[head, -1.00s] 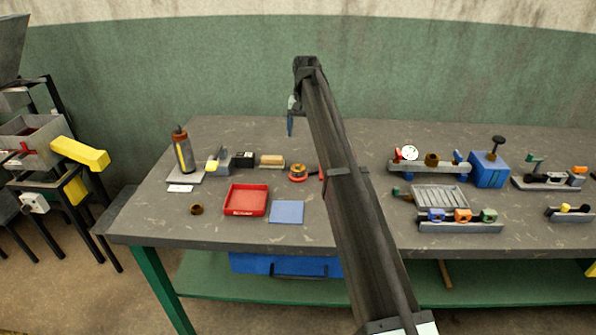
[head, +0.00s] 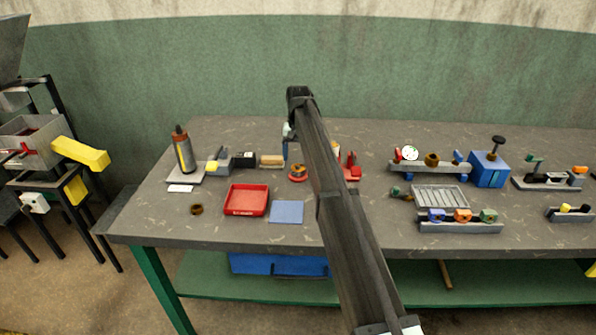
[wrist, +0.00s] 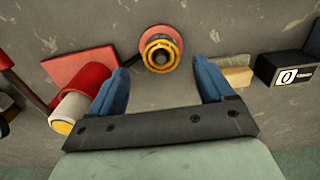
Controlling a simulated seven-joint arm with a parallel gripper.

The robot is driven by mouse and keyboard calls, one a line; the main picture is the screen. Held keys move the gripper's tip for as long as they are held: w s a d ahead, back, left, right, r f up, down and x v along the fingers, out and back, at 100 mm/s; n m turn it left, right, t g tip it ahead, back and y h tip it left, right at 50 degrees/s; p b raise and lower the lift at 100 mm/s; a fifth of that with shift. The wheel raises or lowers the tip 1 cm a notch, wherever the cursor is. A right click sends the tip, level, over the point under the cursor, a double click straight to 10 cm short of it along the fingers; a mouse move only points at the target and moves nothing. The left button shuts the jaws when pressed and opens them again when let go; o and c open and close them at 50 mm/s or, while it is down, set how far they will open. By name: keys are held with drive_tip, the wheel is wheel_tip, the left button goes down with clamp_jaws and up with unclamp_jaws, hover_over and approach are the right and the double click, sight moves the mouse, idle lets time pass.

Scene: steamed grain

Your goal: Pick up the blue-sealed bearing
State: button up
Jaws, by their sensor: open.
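The blue-sealed bearing (head: 436,216) appears to be the blue ringed piece at the left end of a grey rack (head: 460,228) near the front right of the bench. An orange bearing (head: 462,215) and a green one (head: 488,215) sit beside it on the rack. My gripper (head: 286,152) is above the bench's back middle, well left of and behind the blue bearing. In the wrist view, my gripper (wrist: 162,76) is open and empty, its blue fingers spread. The blue bearing is not in the wrist view.
An orange-ringed part on a red base (wrist: 160,50) shows beyond my fingers. A red-and-white cylinder (wrist: 80,108) lies left of them, and a wooden-handled brush (wrist: 236,76) right. A ribbed tray (head: 440,190) stands behind the rack, and a blue box (head: 489,170) farther back.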

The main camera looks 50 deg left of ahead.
sight(298, 166)
drive_tip(key=shift+a+f, duration=0.1)
drive_tip(key=shift+f, duration=2.3)
drive_tip(key=shift+c, duration=0.3)
drive_tip(key=c, duration=1.3)
wheel_tip(298, 166, up, 10)
